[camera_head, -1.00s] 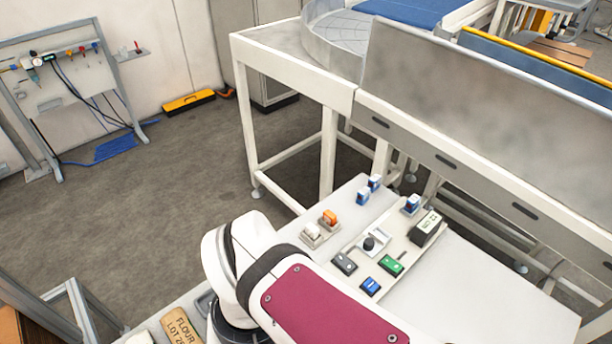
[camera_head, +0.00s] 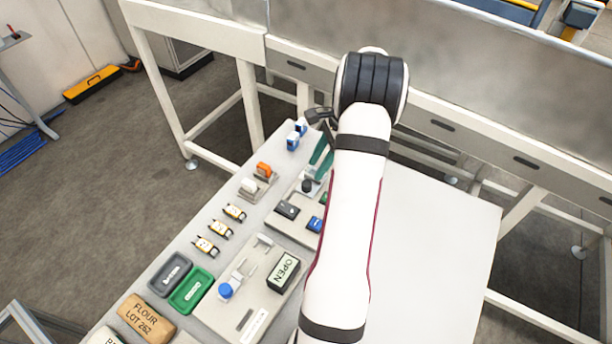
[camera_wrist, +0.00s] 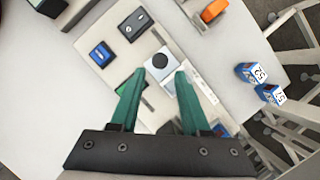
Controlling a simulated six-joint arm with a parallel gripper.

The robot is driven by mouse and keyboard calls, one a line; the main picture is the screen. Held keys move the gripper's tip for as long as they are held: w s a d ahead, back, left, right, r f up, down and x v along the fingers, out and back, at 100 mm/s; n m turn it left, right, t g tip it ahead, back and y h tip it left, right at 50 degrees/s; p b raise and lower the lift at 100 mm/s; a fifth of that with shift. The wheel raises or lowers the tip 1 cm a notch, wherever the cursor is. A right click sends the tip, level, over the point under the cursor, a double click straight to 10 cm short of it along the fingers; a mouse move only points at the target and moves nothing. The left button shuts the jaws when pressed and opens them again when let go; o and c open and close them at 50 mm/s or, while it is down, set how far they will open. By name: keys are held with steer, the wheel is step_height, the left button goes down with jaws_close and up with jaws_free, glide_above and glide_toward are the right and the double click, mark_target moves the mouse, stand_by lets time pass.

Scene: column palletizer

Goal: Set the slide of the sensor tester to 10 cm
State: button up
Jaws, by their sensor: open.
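A light panel (camera_head: 283,222) on the table carries a dark round knob (camera_head: 308,186), a grey block (camera_head: 287,209) and a blue block (camera_head: 315,224). It appears to be the sensor tester. In the wrist view the knob (camera_wrist: 160,61) stands on a pale square base, just beyond my fingertips. A pale marked strip (camera_wrist: 207,88) lies beside it; its marks are unreadable. My gripper (camera_wrist: 162,74) is open and empty, its green fingers pointing at the knob. A green block is partly hidden by the left finger. In the head view my arm covers the panel's right side.
The white tabletop (camera_head: 440,240) at right is clear.

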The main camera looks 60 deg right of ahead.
mark_target(307, 183)
steer(key=x, duration=0.6)
jaws_close()
stand_by(1.3)
